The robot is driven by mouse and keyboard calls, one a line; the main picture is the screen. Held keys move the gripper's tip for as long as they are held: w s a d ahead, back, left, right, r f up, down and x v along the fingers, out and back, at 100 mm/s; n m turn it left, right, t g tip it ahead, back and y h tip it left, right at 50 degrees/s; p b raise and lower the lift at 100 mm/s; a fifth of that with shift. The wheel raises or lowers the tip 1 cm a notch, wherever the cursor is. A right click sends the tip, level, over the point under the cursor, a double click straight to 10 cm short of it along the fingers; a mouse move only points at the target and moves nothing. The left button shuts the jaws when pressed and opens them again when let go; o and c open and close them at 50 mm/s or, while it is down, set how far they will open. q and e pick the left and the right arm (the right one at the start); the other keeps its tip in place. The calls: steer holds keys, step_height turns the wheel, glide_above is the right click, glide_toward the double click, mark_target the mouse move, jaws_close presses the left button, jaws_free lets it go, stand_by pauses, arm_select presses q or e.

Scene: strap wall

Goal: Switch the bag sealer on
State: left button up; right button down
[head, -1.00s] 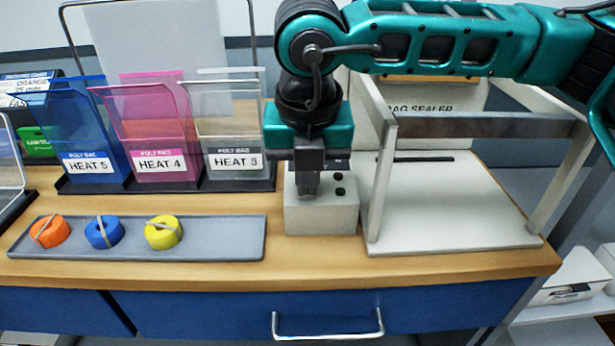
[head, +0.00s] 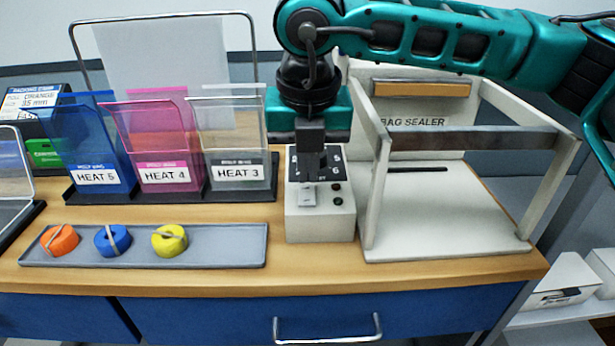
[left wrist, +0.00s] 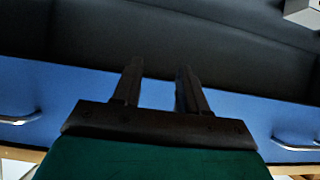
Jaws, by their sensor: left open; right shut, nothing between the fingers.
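The bag sealer (head: 440,212) is a white frame with a flat bed and a dark crossbar, at the right of the bench. Its light grey control box (head: 320,224) stands just left of the frame. On the box are a white switch (head: 308,196), a small reddish lamp and a greenish one, and a black panel with numbers, partly hidden by my gripper. My right gripper (head: 307,178) is shut and empty, pointing down just above the switch; I cannot tell whether it touches the box. My left gripper (left wrist: 158,82) is open and empty, with blue drawer fronts beyond it.
A grey tray (head: 215,256) with orange, blue and yellow rolls lies at front left. Behind it stand bag holders marked HEAT 5, HEAT 4 and HEAT 3 (head: 238,150). A drawer handle (head: 328,338) is below the bench edge. White boxes sit on a shelf at right.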

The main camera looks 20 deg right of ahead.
steer(key=v, duration=0.5)
steer(key=w+v, duration=0.1)
steer(key=v, duration=0.4)
glide_above(307, 213)
arm_select(q)
steer(key=shift+s+a+f, duration=0.2)
steer(key=shift+s+a, duration=0.15)
steer(key=shift+s, duration=0.05)
arm_select(e)
steer(key=shift+s+a+r, duration=0.15)
steer(key=shift+s+r, duration=0.1)
steer(key=shift+s, duration=0.2)
arm_select(q)
steer(key=shift+s, duration=0.1)
arm_select(e)
steer(key=shift+f, duration=0.1)
